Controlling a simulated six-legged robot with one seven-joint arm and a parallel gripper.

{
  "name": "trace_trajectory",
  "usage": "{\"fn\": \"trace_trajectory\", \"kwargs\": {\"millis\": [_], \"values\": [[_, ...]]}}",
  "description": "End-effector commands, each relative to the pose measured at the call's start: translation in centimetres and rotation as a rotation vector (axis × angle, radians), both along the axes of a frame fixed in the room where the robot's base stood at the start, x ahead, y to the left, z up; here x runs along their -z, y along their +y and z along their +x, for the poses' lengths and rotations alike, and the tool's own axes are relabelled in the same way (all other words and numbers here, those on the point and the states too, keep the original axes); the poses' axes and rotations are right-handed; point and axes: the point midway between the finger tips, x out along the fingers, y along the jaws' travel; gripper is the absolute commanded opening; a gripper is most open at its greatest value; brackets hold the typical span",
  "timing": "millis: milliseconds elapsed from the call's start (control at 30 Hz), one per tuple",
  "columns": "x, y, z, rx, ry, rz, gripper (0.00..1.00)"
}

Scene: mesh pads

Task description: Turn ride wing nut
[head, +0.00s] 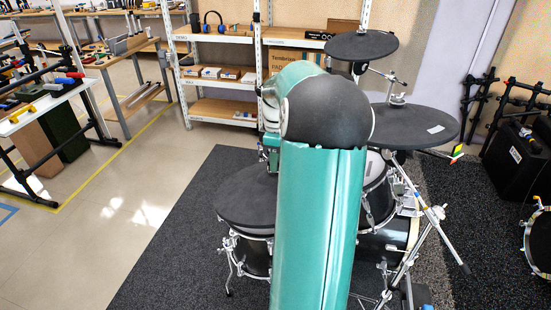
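A large dark cymbal pad (425,122) sits at the right of the drum kit, with a small white label near its right edge. It may be the ride; no readable mark confirms this. A small metal fitting (397,99) stands on a post at its top; it is too small to tell whether it is a wing nut. A smaller dark cymbal pad (362,46) is mounted higher and farther back. My teal arm with its dark joint fills the middle and covers part of the kit. My gripper's fingers do not show.
Dark drum pads (250,200) stand at left of my arm on a dark carpet (165,265). Metal stand legs (415,250) spread at right. White shelves (217,80) stand behind. The pale floor (100,225) at left is open.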

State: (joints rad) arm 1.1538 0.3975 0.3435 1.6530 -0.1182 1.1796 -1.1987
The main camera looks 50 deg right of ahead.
Motion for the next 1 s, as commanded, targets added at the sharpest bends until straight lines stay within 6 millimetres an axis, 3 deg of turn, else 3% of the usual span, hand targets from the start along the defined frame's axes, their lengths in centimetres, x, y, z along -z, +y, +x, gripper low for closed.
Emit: {"fn": "trace_trajectory", "kwargs": {"millis": [33, 133, 167, 667, 1000], "values": [[-0.02, -0.01, -0.01, 0.000, 0.000, 0.000, 0.22], [-0.03, -0.01, -0.01, 0.000, 0.000, 0.000, 0.03], [-0.04, -0.01, -0.01, 0.000, 0.000, 0.000, 0.00], [-0.10, 0.04, 0.00, 0.071, 0.002, -0.008, 0.00], [-0.14, 0.12, 0.03, 0.315, 0.008, -0.034, 0.00]]}}
